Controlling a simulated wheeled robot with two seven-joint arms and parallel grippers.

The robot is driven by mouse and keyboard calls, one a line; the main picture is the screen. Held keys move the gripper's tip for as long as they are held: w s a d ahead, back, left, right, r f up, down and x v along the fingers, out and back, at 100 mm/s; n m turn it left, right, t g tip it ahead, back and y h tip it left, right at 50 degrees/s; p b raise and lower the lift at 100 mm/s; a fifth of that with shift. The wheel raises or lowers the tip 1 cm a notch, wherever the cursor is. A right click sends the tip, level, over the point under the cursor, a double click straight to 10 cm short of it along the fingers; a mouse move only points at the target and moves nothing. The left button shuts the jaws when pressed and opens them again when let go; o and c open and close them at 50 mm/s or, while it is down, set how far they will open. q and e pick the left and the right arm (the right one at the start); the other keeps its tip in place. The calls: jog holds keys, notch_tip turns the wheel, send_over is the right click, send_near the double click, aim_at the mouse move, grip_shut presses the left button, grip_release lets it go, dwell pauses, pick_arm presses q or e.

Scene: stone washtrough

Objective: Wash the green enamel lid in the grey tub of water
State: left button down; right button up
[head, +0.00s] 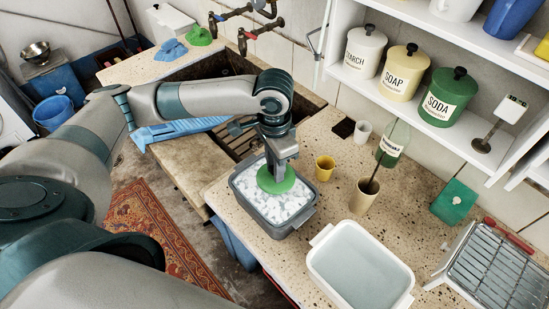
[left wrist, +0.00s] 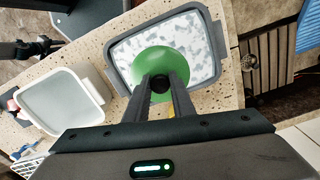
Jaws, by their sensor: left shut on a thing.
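The green enamel lid (head: 277,183) is a round green disc. My left gripper (head: 280,167) points down and is shut on its black knob, which shows between the fingers in the left wrist view (left wrist: 160,84). The lid (left wrist: 160,62) is over the grey tub (head: 283,232), inside its rim as seen from above. White foam patches cover the water (head: 295,203) in the tub. I cannot tell whether the lid touches the water. The tub also shows in the left wrist view (left wrist: 121,66). My right gripper is not clearly in view.
A white tub of clear water (head: 360,265) stands right of the grey tub. A yellow cup (head: 325,168), a beige cup (head: 363,197) and a wire rack (head: 492,270) are on the speckled counter. Canisters, including a green SODA one (head: 447,97), stand on the shelf.

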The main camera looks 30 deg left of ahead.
pick_arm(q)
jog(key=shift+a+m+p, duration=0.3)
jog(key=shift+m+p, duration=0.15)
jog(key=shift+m, duration=0.15)
jog(key=shift+w+a+f+m, duration=0.1)
jog(key=shift+a+f+m, duration=0.05)
jog(key=shift+f+m, duration=0.2)
